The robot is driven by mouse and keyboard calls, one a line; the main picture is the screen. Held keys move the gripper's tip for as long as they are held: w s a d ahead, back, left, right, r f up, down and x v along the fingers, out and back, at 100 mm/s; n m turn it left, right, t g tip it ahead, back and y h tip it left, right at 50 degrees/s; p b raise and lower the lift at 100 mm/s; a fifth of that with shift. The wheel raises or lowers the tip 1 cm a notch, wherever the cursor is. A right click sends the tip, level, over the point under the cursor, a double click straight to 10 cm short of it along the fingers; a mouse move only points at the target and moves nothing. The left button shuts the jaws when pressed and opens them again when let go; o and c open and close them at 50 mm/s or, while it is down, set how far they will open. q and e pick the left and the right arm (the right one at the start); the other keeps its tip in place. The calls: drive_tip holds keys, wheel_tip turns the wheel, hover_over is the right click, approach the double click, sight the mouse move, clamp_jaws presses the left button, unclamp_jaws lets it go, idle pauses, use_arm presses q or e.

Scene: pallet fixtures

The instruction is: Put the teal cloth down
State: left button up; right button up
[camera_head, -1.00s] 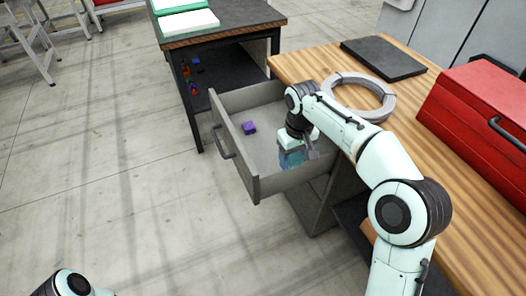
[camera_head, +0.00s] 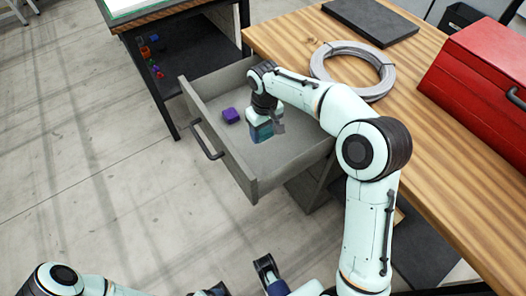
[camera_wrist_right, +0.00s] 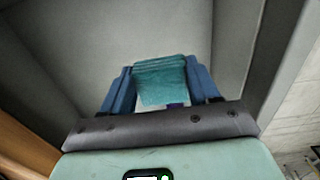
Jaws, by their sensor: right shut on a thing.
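The teal cloth (camera_wrist_right: 160,80) is held between the two blue fingers of my right gripper (camera_wrist_right: 161,90) in the wrist view. It looks like a folded, ribbed pad. In the head view my right gripper (camera_head: 261,133) points down inside the open grey drawer (camera_head: 215,142), near its middle. The cloth is above the drawer floor; whether it touches the floor I cannot tell.
A purple block (camera_head: 231,116) lies in the drawer, left of the gripper. The wooden bench (camera_head: 440,150) at right carries a wire coil (camera_head: 318,65), a dark flat plate (camera_head: 370,22) and a red toolbox (camera_head: 480,80). A dark table (camera_head: 180,15) stands behind. The drawer's front wall is close to the gripper.

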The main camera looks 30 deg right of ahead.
sight(264, 157)
use_arm(q)
drive_tip(key=shift+w+f+b, duration=0.5)
drive_tip(key=shift+f+b, duration=0.35)
drive_tip(key=shift+b, duration=0.05)
use_arm(e)
wheel_tip(264, 157, down, 12)
drive_tip(key=shift+r, duration=0.2)
drive_tip(key=shift+f, duration=0.15)
use_arm(q)
drive_tip(key=shift+w+f, duration=0.1)
use_arm(e)
drive_tip(key=o, duration=1.3)
drive_tip(key=shift+o, duration=0.2)
drive_tip(key=shift+w+r, duration=0.1)
drive_tip(key=shift+r, duration=0.4)
use_arm(q)
drive_tip(key=shift+s+r+p, duration=0.3)
drive_tip(key=shift+r+p, duration=0.25)
drive_tip(key=shift+p, duration=0.05)
drive_tip(key=shift+s+r+p, duration=0.25)
drive_tip(key=shift+r+p, duration=0.25)
drive_tip(key=shift+p, duration=0.1)
use_arm(e)
wheel_tip(264, 157, up, 12)
drive_tip(key=shift+f, duration=0.25)
